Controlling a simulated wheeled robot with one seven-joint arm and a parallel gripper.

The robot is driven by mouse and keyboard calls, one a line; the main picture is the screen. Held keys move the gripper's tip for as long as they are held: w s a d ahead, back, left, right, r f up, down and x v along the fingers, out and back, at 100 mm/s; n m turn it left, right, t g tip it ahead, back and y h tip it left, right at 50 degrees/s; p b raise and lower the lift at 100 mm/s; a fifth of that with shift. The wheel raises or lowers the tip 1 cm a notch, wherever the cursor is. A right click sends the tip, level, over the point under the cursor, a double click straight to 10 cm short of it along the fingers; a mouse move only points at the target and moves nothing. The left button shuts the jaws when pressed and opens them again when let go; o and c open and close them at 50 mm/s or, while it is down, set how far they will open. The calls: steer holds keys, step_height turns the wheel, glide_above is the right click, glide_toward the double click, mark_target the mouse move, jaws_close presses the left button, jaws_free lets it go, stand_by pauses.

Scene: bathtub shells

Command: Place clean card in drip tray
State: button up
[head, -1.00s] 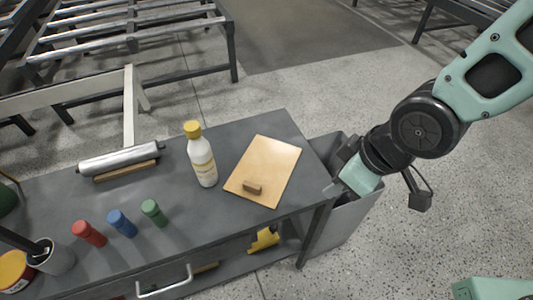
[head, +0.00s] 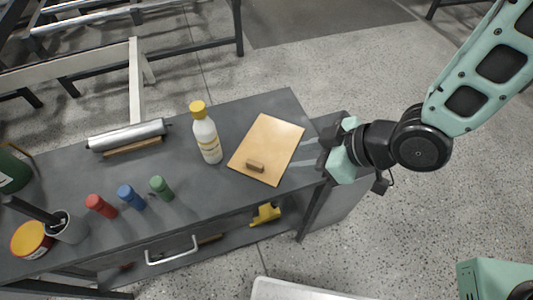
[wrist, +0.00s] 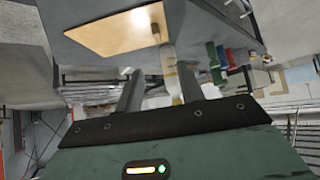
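A flat tan board (head: 266,136), which may be the card, lies on the grey workbench near its right end, with a small brown block (head: 255,166) on its near edge. The board also shows in the wrist view (wrist: 115,32). My gripper (head: 322,156) is at the bench's right end, beside the board and apart from it, with its fingers pointing left. In the wrist view its two fingers (wrist: 158,90) are spread with nothing held between them. A white tray rim (head: 290,289), possibly the drip tray, shows at the bottom edge; most of it is out of view.
A white bottle with a yellow cap (head: 206,135) stands left of the board. A roller (head: 126,136), red, blue and green bottles (head: 129,196) and a grey cup (head: 68,228) stand further left. A yellow object (head: 265,213) lies on the lower shelf. A grey bin (head: 340,205) is below my gripper.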

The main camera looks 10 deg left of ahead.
steer(key=shift+f+b, duration=0.75)
steer(key=shift+b, duration=1.4)
glide_toward(257, 164)
steer(key=x, duration=0.2)
steer(key=b+x, duration=0.1)
steer(key=shift+s+a+f, duration=0.15)
steer(key=shift+a, duration=0.25)
steer(key=shift+w+x, duration=0.1)
steer(key=shift+x, duration=1.35)
steer(key=shift+w+x, duration=0.15)
steer(key=shift+x, duration=1.3)
steer(key=shift+d+f, duration=0.1)
steer(key=shift+d, duration=0.1)
steer(key=shift+c, duration=0.4)
jaws_close()
